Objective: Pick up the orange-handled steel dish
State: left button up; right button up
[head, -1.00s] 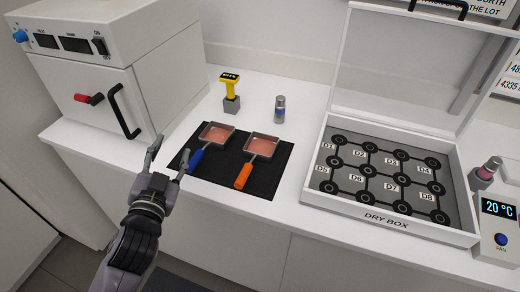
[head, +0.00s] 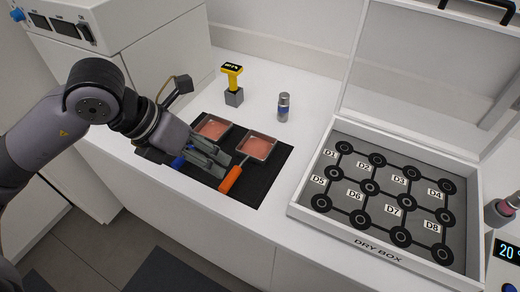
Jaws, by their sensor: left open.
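The orange-handled steel dish (head: 256,147) sits on the black mat (head: 268,184), with pinkish powder in it. Its orange handle (head: 231,179) points down and to the left. A blue-handled steel dish (head: 212,128) with similar powder sits to its left, its handle (head: 178,162) partly hidden by my gripper. My left gripper (head: 225,170) is open and empty above the mat. Its fingertips are close to the orange handle, on its left side; I cannot tell whether they touch it. My right gripper is not in view.
A yellow-and-black device (head: 233,83) on a grey base and a small jar (head: 284,107) stand behind the mat. The open dry box (head: 380,250) with marked places is on the right. A white oven-like unit (head: 165,50) is at the back left.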

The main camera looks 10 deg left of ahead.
pick_arm(q)
jog(key=a+y, duration=0.1)
jog(key=a, duration=0.1)
jog(key=p, duration=0.3)
send_near(229, 178)
jog(key=shift+t+y, duration=0.3)
jog(key=x, duration=0.5)
jog(key=shift+s+d, duration=0.15)
jog(key=shift+s, duration=0.05)
jog(key=shift+w+d+f, duration=0.1)
jog(key=shift+w+f, duration=0.05)
jog(key=shift+f, duration=0.3)
jog(key=shift+w+d+f, duration=0.1)
jog(key=shift+f, duration=0.2)
jog(key=p+x, duration=0.2)
jog(key=x, duration=0.1)
jog(key=shift+w+d+f, duration=0.1)
jog(key=shift+d+f, duration=0.05)
jog(key=shift+f, duration=0.15)
jog(key=shift+w+d+f, duration=0.1)
jog(key=shift+f, duration=0.3)
jog(key=c, duration=1)
grip_shut()
